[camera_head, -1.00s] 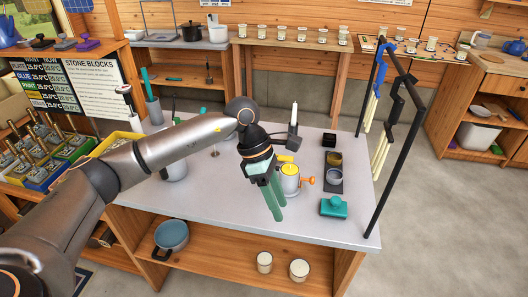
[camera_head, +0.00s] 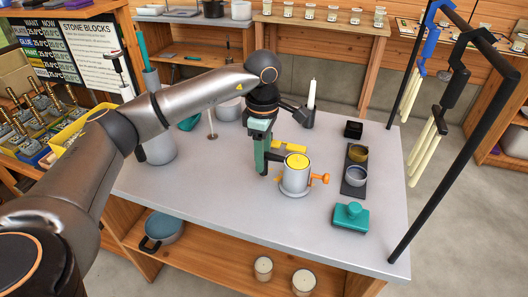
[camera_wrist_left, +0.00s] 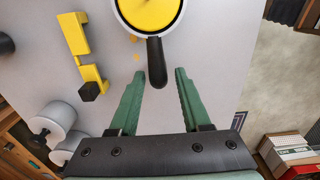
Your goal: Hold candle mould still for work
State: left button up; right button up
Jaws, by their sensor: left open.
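The candle mould (camera_head: 295,178) is a grey metal cylinder with a yellow top, upright on the grey bench. An orange clamp-like part (camera_head: 319,179) shows at its right side. In the left wrist view the mould (camera_wrist_left: 150,12) is cut by the top edge, and its dark handle (camera_wrist_left: 155,62) points down toward the gap between my fingertips. My left gripper (camera_head: 276,158) is open, its green fingers pointing down just left of the mould. In the left wrist view the open fingers (camera_wrist_left: 158,76) hold nothing; whether they touch the handle is unclear. My right gripper is not in view.
A black holder with a white candle (camera_head: 312,95) stands behind the mould. A dark tray with two cups (camera_head: 354,180) and a teal block (camera_head: 350,216) stand to its right. A black rack (camera_head: 440,170) with hanging candles rises at the right edge. Bare bench lies in front.

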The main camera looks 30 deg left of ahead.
pick_arm(q)
notch_tip(320, 180, down, 4)
jog(key=shift+r+b, duration=0.1)
jog(key=shift+b, duration=0.9)
jog(key=shift+f, duration=0.3)
jog(key=shift+f+b, duration=0.25)
jog(key=shift+b, duration=0.05)
grip_shut()
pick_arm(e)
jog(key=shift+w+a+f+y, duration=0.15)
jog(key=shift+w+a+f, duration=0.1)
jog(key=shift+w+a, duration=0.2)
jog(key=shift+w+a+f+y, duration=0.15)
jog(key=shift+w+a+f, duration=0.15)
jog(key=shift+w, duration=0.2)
pick_arm(q)
jog(key=shift+c, duration=2.2)
grip_release()
jog(key=shift+r, duration=0.1)
grip_shut()
jog(key=shift+w, duration=0.1)
